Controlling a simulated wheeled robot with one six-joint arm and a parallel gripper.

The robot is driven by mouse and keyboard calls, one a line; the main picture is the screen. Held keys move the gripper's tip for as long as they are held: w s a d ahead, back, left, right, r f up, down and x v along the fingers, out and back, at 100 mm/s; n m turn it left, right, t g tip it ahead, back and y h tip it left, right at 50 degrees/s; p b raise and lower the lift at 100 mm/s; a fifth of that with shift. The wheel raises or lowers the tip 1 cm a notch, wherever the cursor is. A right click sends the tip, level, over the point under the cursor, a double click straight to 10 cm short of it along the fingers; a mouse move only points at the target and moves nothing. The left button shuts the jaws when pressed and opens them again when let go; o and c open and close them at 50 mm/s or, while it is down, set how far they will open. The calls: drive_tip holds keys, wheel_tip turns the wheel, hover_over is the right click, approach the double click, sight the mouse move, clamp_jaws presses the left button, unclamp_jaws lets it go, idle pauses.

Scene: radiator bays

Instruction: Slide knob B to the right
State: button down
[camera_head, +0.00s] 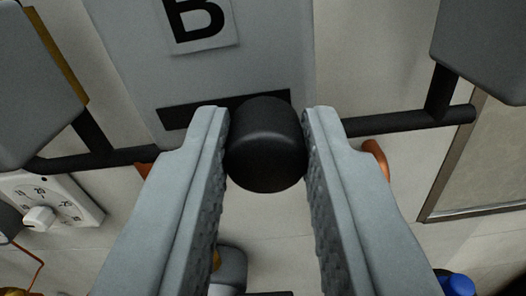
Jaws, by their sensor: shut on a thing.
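Knob B (266,145) is a black, rounded cylinder in the middle of the view. It stands at the right part of a dark slot (188,113) in a grey panel (140,60).
A dark horizontal bar (400,123) runs behind the panel to grey blocks at the left (40,80) and right (485,50). A white dial (45,205) is at lower left, a framed board (485,160) at right, and a blue object (458,285) at lower right.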

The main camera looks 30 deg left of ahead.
drive_tip(key=shift+d, duration=0.1)
drive_tip(key=c, duration=1.2)
unclamp_jaws()
drive_tip(key=shift+d, duration=0.15)
drive_tip(key=v, duration=1.7)
drive_tip(key=shift+s, duration=0.15)
